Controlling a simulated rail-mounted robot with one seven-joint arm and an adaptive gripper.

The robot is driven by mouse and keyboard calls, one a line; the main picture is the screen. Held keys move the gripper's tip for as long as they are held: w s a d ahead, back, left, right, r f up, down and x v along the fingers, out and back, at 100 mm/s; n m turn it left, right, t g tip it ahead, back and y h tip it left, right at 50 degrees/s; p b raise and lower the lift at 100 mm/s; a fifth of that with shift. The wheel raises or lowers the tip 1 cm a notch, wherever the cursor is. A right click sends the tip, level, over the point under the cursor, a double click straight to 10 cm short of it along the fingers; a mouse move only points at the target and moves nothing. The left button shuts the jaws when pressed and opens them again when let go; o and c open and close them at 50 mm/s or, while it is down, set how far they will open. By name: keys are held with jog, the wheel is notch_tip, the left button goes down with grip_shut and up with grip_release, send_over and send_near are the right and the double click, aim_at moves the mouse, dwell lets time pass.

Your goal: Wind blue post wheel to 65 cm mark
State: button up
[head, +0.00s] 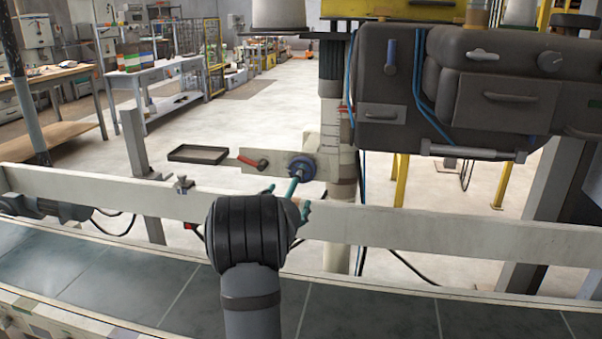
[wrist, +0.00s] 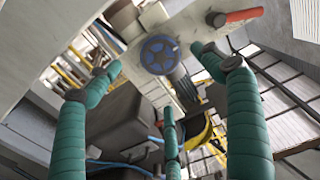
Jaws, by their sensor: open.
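The blue post wheel (head: 302,167) is a small dark-blue knob on a pale bracket plate on the upright post (head: 337,125). The post has scale marks, but their figures are too small to read. In the wrist view the wheel (wrist: 160,54) is a round, spoked blue disc facing me, ahead of the fingertips. My gripper (head: 289,193) is in front of the wheel, its teal fingers spread. In the wrist view my gripper (wrist: 158,76) is open and empty, with fingers left, right and below the wheel. I cannot tell whether any finger touches it.
A red-handled lever (head: 255,163) sits on the bracket left of the wheel and shows upper right in the wrist view (wrist: 243,15). A dark tray (head: 198,154) sticks out left. A pale rail (head: 400,228) crosses below, and a dark machine housing (head: 480,90) hangs right.

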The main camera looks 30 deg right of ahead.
jog(key=p+x, duration=0.1)
jog(key=x, duration=0.9)
jog(key=shift+c, duration=1.1)
jog(key=c, duration=0.9)
